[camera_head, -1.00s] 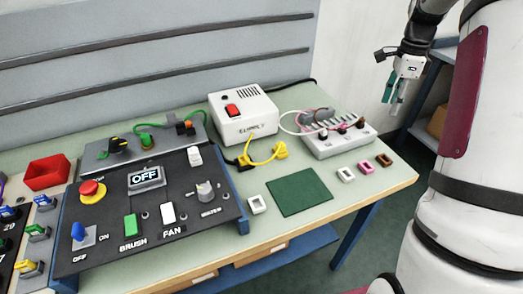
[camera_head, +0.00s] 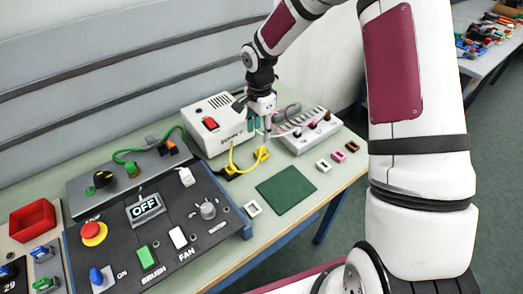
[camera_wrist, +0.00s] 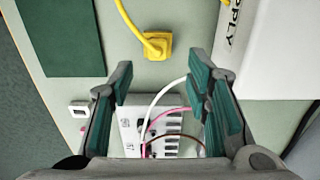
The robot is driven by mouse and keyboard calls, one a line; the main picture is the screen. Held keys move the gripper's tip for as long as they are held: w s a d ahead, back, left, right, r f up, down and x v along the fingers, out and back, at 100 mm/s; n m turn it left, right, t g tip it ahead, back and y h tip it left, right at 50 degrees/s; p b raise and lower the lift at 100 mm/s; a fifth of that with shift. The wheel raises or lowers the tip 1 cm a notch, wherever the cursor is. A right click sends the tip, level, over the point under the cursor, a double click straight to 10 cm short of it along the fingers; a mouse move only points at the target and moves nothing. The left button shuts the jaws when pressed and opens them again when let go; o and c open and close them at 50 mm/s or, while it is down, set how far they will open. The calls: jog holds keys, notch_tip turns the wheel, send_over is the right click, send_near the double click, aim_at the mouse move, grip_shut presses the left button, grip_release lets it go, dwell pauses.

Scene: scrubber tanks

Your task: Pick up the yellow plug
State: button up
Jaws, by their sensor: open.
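The yellow plug (camera_head: 261,154) lies on the green table in front of the white supply box, with a yellow cable running from it. In the wrist view the yellow plug (camera_wrist: 157,45) lies just beyond my fingertips, roughly centred between them. My gripper (camera_head: 263,138) is above the table behind the plug, pointing down. In the wrist view my gripper (camera_wrist: 158,80) has its teal-padded fingers wide apart with nothing held between them. It looks apart from the plug; the exact height is hard to tell.
The white supply box (camera_head: 215,128) stands close to my gripper. A grey terminal block (camera_head: 310,135) with pink and white cables lies beneath and right of it. A dark green mat (camera_head: 286,189) lies in front. The black control panel (camera_head: 150,230) is at left.

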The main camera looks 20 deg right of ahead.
aim_at(261, 148)
jog(key=shift+s+d+f+p, duration=0.1)
jog(key=shift+f+p, duration=0.25)
jog(key=shift+f, duration=1.55)
jog(key=shift+d+f+p, duration=0.1)
jog(key=shift+f+p, duration=0.25)
jog(key=shift+f, duration=1.55)
grip_shut()
